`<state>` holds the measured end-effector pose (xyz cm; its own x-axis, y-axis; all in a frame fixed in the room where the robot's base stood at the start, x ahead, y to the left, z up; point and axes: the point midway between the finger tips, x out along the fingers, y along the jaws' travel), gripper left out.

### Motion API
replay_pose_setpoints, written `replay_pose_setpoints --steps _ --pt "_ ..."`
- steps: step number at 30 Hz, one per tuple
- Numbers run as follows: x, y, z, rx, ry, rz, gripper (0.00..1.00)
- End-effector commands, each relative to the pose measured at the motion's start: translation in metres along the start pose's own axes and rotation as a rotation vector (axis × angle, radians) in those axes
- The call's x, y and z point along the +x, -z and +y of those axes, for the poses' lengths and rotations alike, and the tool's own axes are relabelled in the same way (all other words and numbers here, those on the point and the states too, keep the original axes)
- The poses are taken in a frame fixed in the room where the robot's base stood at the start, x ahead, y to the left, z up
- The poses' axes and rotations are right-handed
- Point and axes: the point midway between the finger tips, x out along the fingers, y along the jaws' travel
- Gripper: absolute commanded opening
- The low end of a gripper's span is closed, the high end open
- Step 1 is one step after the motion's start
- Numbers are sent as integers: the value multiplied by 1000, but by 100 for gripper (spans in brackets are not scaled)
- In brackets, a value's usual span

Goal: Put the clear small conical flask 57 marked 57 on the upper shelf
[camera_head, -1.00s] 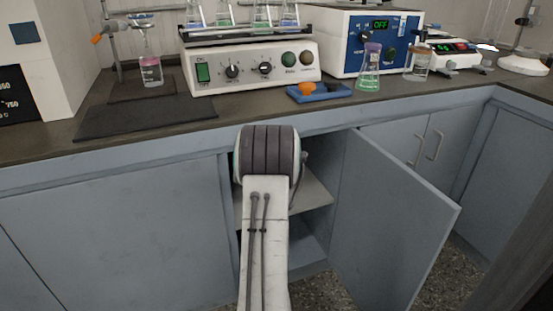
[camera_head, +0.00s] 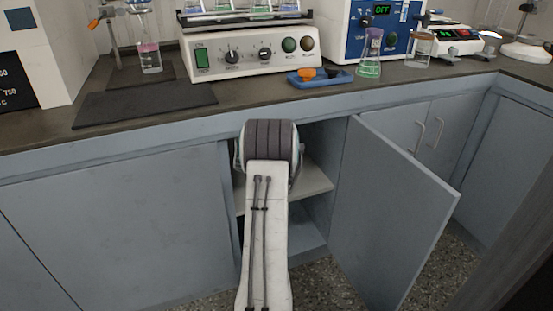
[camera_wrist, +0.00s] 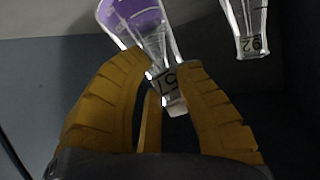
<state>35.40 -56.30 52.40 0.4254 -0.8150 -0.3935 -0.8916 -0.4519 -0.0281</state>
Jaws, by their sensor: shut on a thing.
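The clear small conical flask (camera_wrist: 153,40) shows in the wrist view with its wide, purple-toned end toward the top and its narrow end toward my gripper (camera_wrist: 163,72). A label reading 57 shows inverted on its narrow part. My yellow fingers are shut around that narrow part. In the head view my arm reaches into the open cupboard, and the arm hides my gripper and the flask. The upper shelf (camera_head: 315,179) shows as a pale board inside the cupboard, partly behind my arm. Contact between flask and shelf cannot be told.
Another clear flask marked 92 (camera_wrist: 247,24) stands close by at the upper right of the wrist view. The cupboard door (camera_head: 393,215) is open to the right. The counter (camera_head: 240,105) above carries a shaker (camera_head: 245,58), a blue tray (camera_head: 330,80) and glassware.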

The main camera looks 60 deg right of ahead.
Motion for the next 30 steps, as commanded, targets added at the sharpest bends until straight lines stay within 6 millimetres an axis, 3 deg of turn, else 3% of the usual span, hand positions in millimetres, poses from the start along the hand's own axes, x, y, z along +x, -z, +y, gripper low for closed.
replay_pose_setpoints --steps 25,26,30 --pt "2 -4 0 0 0 2 0" --pt "2 -4 0 0 0 2 32" --pt "2 -4 0 0 0 2 44"
